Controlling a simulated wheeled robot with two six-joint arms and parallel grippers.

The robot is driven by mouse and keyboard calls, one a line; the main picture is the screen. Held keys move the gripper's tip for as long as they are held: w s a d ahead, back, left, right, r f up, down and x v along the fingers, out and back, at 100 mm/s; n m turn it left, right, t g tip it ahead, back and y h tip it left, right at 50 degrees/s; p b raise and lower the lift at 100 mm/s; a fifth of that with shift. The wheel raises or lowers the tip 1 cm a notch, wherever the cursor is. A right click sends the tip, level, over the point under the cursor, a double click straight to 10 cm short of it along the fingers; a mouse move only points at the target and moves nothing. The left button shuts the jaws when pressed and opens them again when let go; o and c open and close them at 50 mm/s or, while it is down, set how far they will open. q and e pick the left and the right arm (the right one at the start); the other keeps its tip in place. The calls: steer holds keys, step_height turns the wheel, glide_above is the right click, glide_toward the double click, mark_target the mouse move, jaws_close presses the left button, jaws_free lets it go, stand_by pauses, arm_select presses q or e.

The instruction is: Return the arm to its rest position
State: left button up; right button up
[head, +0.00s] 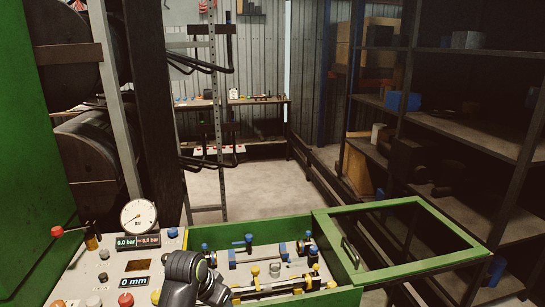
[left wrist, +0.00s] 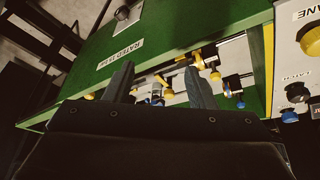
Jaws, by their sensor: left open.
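My left arm (head: 185,275) reaches in from the bottom of the head view, over the front of the green crimper box (head: 345,297). In the left wrist view my left gripper (left wrist: 159,68) has its two fingers apart, with nothing seen gripped between them. Beyond the fingers lie yellow, blue and metal fittings inside the box. The fingertips are not clear in the head view. My right gripper is not in view.
The box's windowed lid (head: 400,285) stands open to the right. A control panel with a round gauge (head: 138,217) and displays reading 0.0 bar and 0 mm is at left. Shelves (head: 470,135) stand at right. The floor (head: 245,193) behind is clear.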

arm_select(q)
steer(key=s+a+f+n+y, duration=0.1)
steer(key=s+a+f, duration=0.3)
steer(key=s, duration=0.2)
steer(key=s+a+f+n, duration=0.2)
steer(key=s+a+f, duration=0.2)
steer(key=s, duration=0.1)
steer(key=s+a+n+y, duration=0.2)
steer(key=s+a, duration=0.2)
steer(key=s, duration=0.9)
steer(key=s+a+n+y, duration=0.1)
steer(key=s+a, duration=0.4)
steer(key=s, duration=0.8)
step_height(320, 180, down, 28)
steer(key=a+g+b, duration=0.1)
steer(key=a+b, duration=0.1)
steer(key=s+d+f+g+b, duration=0.1)
steer(key=s+d+f, duration=0.1)
steer(key=s+f, duration=1.3)
steer(key=shift+f+g+h+b, duration=0.3)
steer(key=shift+f+h, duration=0.1)
steer(key=shift+f, duration=0.05)
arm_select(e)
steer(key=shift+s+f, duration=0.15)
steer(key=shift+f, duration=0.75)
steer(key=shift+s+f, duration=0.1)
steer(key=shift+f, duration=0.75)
